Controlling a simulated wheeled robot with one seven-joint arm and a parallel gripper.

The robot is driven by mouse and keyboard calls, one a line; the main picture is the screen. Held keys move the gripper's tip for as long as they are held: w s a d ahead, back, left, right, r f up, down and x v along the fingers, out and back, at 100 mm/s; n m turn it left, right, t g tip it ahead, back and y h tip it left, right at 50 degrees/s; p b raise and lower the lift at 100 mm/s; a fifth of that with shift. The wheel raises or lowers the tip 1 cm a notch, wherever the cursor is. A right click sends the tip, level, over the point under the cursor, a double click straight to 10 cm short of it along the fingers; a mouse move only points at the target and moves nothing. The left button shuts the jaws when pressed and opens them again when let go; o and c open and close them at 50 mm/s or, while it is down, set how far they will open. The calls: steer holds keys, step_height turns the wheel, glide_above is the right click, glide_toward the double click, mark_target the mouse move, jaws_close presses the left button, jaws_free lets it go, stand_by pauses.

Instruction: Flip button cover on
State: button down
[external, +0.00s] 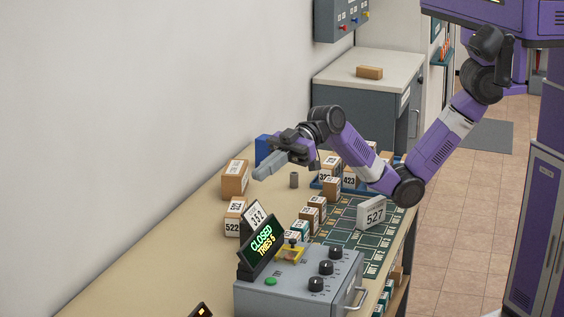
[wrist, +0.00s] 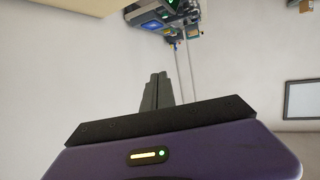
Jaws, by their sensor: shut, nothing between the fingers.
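A grey control box (external: 297,288) stands at the near end of the counter. A yellow part (external: 289,254) with a dark knob sits on its top; it may be the button cover, but its exact position is too small to tell. A green button (external: 271,281) is at the box's front left. My gripper (external: 262,172) is shut and empty, held in the air above the counter, well behind the box and apart from it. In the wrist view, my gripper (wrist: 158,78) shows its two fingers together, with blurry equipment beyond, near the top edge.
A screen (external: 261,245) on the box reads "CLOSED TRIES 5". Three black dials (external: 326,267) line its right side. Numbered parcels (external: 235,178) and a green gridded mat (external: 350,225) lie on the counter (external: 190,235).

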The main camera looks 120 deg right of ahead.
steer(key=r+n+g, duration=0.1)
steer(key=n+g, duration=0.5)
steer(key=g, duration=0.2)
glide_above(292, 241)
steer(key=s+d, duration=0.2)
steer(key=d, duration=0.1)
step_height(292, 241, down, 7)
steer(key=shift+a+y, duration=0.2)
steer(key=shift+y, duration=0.1)
steer(key=shift+f, duration=0.1)
steer(key=p+x, duration=0.1)
steer(key=x, duration=0.9)
steer(key=shift+s+f, duration=0.1)
steer(key=s+d, duration=0.1)
steer(key=s+d+p, duration=0.1)
steer(key=shift+d+f, duration=0.3)
steer(key=shift+f, duration=0.05)
steer(key=shift+s+d+f, duration=0.1)
steer(key=shift+s+d, duration=0.05)
steer(key=shift+d, duration=0.05)
